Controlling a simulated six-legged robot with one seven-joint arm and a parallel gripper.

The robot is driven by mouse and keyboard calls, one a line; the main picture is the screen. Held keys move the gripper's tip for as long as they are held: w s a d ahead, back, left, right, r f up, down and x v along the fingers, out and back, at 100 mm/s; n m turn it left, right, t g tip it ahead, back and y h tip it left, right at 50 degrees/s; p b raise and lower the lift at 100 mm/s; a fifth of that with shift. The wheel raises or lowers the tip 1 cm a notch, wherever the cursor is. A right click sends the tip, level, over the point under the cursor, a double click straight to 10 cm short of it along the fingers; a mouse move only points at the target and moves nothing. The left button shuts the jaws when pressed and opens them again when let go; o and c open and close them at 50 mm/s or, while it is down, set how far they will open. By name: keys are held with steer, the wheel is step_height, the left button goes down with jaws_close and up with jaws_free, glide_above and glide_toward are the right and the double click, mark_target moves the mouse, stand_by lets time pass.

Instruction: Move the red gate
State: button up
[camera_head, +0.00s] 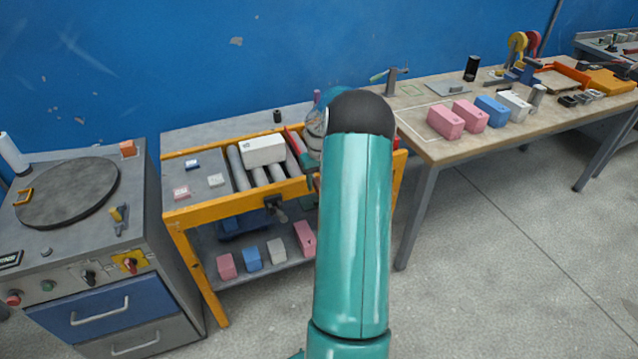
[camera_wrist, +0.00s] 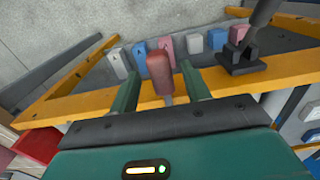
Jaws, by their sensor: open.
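A red bar that looks like the red gate (camera_head: 297,146) stands at the right end of the roller section on the yellow-framed cart, partly hidden by my arm. In the wrist view a rounded red handle (camera_wrist: 160,74) on a metal stem stands between the two green fingers of my gripper (camera_wrist: 160,69). The fingers are apart, with a visible gap on each side of the handle. I cannot tell how the handle joins the bar. In the head view my gripper is mostly hidden behind my teal arm.
A white block (camera_head: 264,149) lies on the rollers left of the bar. A black clamp (camera_wrist: 240,58) sits on the cart's yellow front rail, close to my gripper. Several coloured blocks stand on the lower shelf. A workbench (camera_head: 437,149) is at right, a stove-like unit (camera_head: 135,196) at left.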

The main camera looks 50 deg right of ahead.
steer(key=shift+f, duration=0.6)
steer(key=shift+c, duration=0.2)
jaws_close()
steer(key=shift+f, duration=2.65)
steer(key=shift+o, duration=0.2)
jaws_free()
steer(key=shift+w+f, duration=0.1)
steer(key=shift+f, duration=0.05)
step_height(320, 180, up, 14)
steer(key=shift+r, duration=0.1)
